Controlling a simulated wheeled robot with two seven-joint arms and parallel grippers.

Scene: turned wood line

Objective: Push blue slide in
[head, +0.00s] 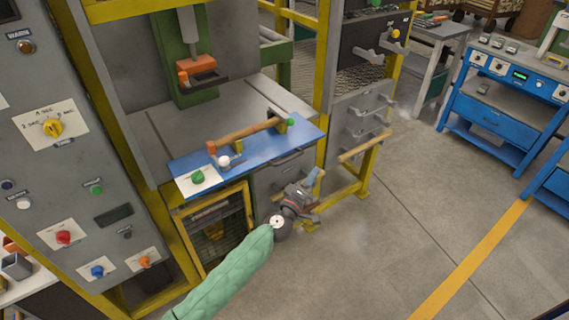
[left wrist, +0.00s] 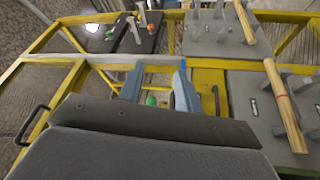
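The blue slide (head: 262,146) is a flat blue plate jutting from the front of the grey machine table. A turned wooden piece (head: 248,133) lies across it on small holders. A white knob (head: 224,162) and a white panel with a green knob (head: 198,177) are at its left end. My left gripper (head: 314,195) is below and in front of the slide's right part, apart from it. In the left wrist view its two blue fingers (left wrist: 157,80) stand apart with nothing held between them. I cannot make out the slide in that view. My right gripper is not in view.
A yellow stand with a wooden bar (head: 364,146) is right of my left gripper. A yellow machine post (head: 327,90) rises behind it. A control panel with knobs (head: 70,160) stands at left. Open floor (head: 420,200) lies to the right, with blue benches (head: 500,105) beyond.

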